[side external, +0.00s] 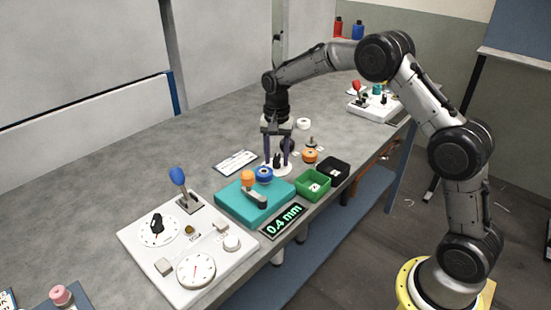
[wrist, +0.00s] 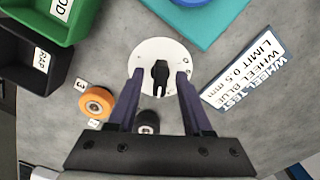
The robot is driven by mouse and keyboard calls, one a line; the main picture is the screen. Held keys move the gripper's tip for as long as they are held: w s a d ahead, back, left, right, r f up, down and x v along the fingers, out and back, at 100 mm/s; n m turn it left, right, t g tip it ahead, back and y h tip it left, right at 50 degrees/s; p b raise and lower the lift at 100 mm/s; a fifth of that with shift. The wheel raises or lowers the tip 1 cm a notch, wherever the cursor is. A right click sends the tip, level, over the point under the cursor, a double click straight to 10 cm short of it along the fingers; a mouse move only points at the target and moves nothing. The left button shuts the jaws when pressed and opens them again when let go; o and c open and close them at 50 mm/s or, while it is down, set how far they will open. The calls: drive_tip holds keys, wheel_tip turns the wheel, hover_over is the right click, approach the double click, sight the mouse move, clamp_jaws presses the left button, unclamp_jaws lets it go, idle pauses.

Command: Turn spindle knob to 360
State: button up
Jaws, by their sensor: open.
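A black knob (wrist: 160,74) stands at the middle of a white round dial plate (wrist: 152,52) on the grey table. In the side view this knob (side external: 277,160) is between my finger ends, on its plate (side external: 268,172). My gripper (wrist: 160,77) is open, with one purple finger on each side of the knob and gaps visible in the wrist view. My gripper (side external: 277,150) points straight down in the side view. The dial marks are too small to read. A second black knob (side external: 157,222) sits on a white panel at the left.
Close by are a teal block (side external: 250,207) with a blue wheel (side external: 264,174), an orange wheel (side external: 310,156), a green bin (side external: 313,184) and a black bin (side external: 333,169). A display (side external: 284,221) reads 0.4 mm. A card (wrist: 246,75) reads wheel blue, limit 0.5 mm.

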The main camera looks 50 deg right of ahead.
sight(277, 157)
wheel_tip(277, 157, up, 7)
drive_tip(key=shift+f, duration=0.1)
idle(0.3)
idle(1.1)
